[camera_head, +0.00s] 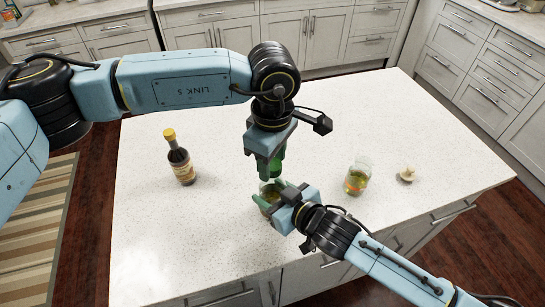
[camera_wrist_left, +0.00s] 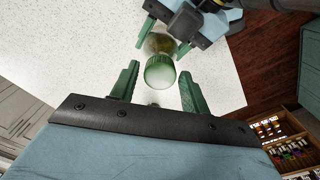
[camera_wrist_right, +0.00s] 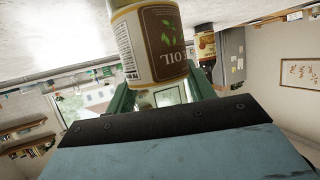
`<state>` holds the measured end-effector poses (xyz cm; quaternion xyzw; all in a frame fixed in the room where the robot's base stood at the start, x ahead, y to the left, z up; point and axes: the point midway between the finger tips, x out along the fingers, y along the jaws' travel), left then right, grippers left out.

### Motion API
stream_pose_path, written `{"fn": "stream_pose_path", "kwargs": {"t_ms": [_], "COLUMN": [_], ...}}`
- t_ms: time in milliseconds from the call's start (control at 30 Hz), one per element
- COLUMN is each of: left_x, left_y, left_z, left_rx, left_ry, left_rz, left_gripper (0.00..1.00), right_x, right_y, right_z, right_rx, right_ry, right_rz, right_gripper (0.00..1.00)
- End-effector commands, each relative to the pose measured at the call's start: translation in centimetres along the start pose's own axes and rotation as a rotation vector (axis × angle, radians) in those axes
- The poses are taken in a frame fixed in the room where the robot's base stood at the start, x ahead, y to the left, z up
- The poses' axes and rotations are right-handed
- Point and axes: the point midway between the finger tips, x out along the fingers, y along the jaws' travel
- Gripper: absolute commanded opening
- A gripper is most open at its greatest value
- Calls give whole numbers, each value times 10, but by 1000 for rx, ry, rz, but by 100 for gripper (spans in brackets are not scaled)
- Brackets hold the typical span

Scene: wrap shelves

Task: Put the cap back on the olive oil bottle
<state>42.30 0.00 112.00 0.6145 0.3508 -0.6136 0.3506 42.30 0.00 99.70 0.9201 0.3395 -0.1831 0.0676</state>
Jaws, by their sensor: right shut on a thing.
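The olive oil bottle (camera_head: 266,190) stands on the island counter, mostly hidden by the grippers. Its "OIL" label (camera_wrist_right: 158,45) fills the top of the right wrist view. My right gripper (camera_head: 281,198) is shut on the bottle from the side; its fingers also show in the right wrist view (camera_wrist_right: 162,92). The ribbed green cap (camera_wrist_left: 160,73) lines up with the bottle's top in the left wrist view; whether it is seated I cannot tell. My left gripper (camera_head: 268,178) points down above the bottle. Its fingers (camera_wrist_left: 160,88) are spread, with clear gaps on both sides of the cap.
A dark bottle with a yellow cap (camera_head: 181,160) stands at the left on the white counter (camera_head: 180,240). A glass jar (camera_head: 357,179) and a small pale object (camera_head: 407,174) are to the right. The counter's left front and back right are clear.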

Motion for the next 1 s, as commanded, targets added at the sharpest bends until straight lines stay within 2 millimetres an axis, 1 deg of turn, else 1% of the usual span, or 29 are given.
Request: {"fn": "stream_pose_path", "kwargs": {"t_ms": [33, 100, 367, 467, 567, 800, 900, 1000], "left_x": [0, 0, 0, -6, -20, -72, -91, -106], "left_y": [0, 0, 0, 0, 1, 1, 1, 0], "left_z": [0, 0, 0, 0, 0, 0, 0, 0], "left_rx": [-1, -2, -3, -3, -3, -3, -3, -2], "left_ry": [0, 0, -1, -1, -1, 0, 1, 1], "left_rz": [0, 0, 0, 1, 4, 5, 3, 2], "left_gripper": [53, 62, 62, 62, 62, 62, 62, 62], "right_x": [0, 0, 0, 0, 0, 0, 0, 0], "right_y": [0, 0, 0, 0, 0, 0, 0, 0], "right_z": [1, 1, 1, 1, 1, 1, 1, 0], "right_rx": [0, 0, 0, 0, 0, 0, 0, 0], "right_ry": [-1, -1, -1, -1, -1, -1, -1, -1], "right_rz": [0, 0, 0, 0, 0, 0, 0, 0], "right_gripper": [0, 0, 0, 0, 0, 0, 0, 0]}}
